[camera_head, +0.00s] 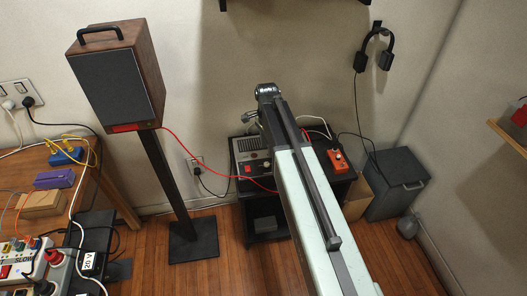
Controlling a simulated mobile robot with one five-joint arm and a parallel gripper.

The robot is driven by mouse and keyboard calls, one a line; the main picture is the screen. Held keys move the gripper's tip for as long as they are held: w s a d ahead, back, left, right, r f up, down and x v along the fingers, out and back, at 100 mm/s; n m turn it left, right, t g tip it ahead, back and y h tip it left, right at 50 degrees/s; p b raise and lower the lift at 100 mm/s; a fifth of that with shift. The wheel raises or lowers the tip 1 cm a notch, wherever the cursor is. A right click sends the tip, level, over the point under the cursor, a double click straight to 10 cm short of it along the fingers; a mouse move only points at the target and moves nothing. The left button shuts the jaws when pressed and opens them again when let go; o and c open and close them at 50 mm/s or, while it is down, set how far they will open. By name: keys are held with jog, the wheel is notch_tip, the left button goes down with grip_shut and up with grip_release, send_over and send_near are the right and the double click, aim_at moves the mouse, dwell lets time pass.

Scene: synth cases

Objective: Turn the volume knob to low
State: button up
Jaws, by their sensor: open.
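My arm reaches up from the lower right, across the low black stand. At its far end, a small grey two-pronged part that looks like my gripper (251,117) juts to the left, open and with nothing visible between its jaws. It appears above a grey device (247,147) with a slotted top and a red button, but its height over it is hard to tell. Small controls on the grey device and the orange box (338,159) are too small to read, and my arm hides the middle of the stand.
A wooden speaker (117,80) stands on a black pole at the left, with a red cable running to the stand (268,215). A cluttered wooden bench (112,178) is at lower left. A grey bin (396,186) stands right. Headphones (386,58) hang on the wall. Floor shows left of the stand.

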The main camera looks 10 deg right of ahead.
aim_at(267, 164)
jog(key=f+b, duration=0.8)
jog(key=shift+s+a, duration=0.1)
jog(key=shift+s, duration=0.1)
jog(key=shift+r, duration=0.1)
grip_shut()
